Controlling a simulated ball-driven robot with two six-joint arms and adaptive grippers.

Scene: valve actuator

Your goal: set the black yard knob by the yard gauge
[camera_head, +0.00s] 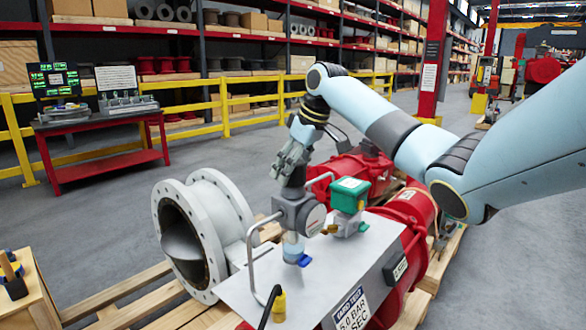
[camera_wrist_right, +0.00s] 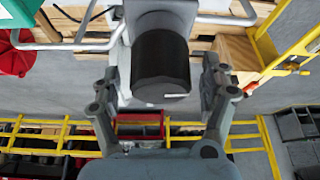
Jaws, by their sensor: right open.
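The black knob (camera_wrist_right: 161,65) is in the right wrist view, with a short white mark at its lower right edge. It sits on a grey block and lies between the two spread fingers of my right gripper (camera_wrist_right: 160,76), with a gap on each side. A sign (camera_head: 352,310) reads yard test, 5.0 bar, 5 sec. My left gripper is not in view.
A green-topped box (camera_head: 349,194) stands right of the gauge, with bent grey handrails close by. A large grey flanged valve body (camera_head: 222,215) lies to the left on a pallet. The red actuator (camera_head: 412,215) is to the right. A yellow railing (camera_head: 190,110) is behind.

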